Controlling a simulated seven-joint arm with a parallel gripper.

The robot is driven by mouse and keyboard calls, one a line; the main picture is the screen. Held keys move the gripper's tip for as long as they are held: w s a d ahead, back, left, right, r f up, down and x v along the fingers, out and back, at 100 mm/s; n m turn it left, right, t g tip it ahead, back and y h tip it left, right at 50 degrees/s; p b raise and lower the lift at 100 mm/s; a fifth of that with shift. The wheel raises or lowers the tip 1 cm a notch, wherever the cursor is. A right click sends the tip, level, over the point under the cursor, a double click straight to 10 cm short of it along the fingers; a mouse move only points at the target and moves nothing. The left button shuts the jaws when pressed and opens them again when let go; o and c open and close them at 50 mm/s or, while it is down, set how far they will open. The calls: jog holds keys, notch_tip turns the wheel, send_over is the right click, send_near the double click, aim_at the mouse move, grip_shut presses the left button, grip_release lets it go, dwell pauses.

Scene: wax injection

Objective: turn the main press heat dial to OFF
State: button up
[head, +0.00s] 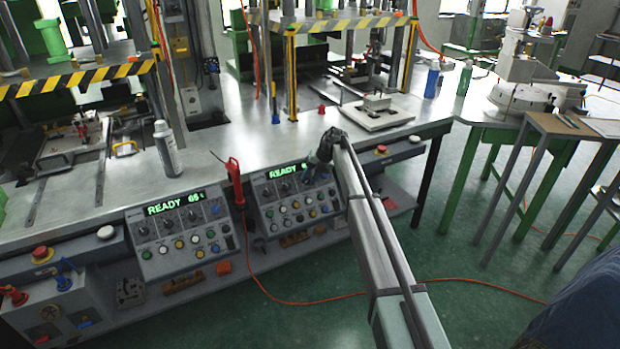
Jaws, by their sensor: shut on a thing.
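The right control panel (292,208) is on the front of the steel bench, with a green READY display (282,172), a row of dark dials and several coloured buttons. My gripper (309,177) reaches down to the upper right of this panel. It is shut on a dial there. The dial is mostly hidden by the gripper and arm, so I cannot read its setting or its label. The left control panel (180,232) has a display reading READY 65, with dark dials and coloured buttons. I cannot read which panel is marked as the main press.
A red-handled tool (235,180) stands upright between the panels. A spray can (166,148) stands on the bench (225,150). Red stop buttons (41,253) sit at the bench's front edge.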

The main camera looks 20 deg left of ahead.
jog(key=shift+s, duration=0.15)
jog(key=o, duration=1.1)
jog(key=shift+c, duration=0.2)
jog(key=v, duration=1.3)
jog(key=shift+d+r, duration=0.25)
jog(key=shift+r, duration=0.05)
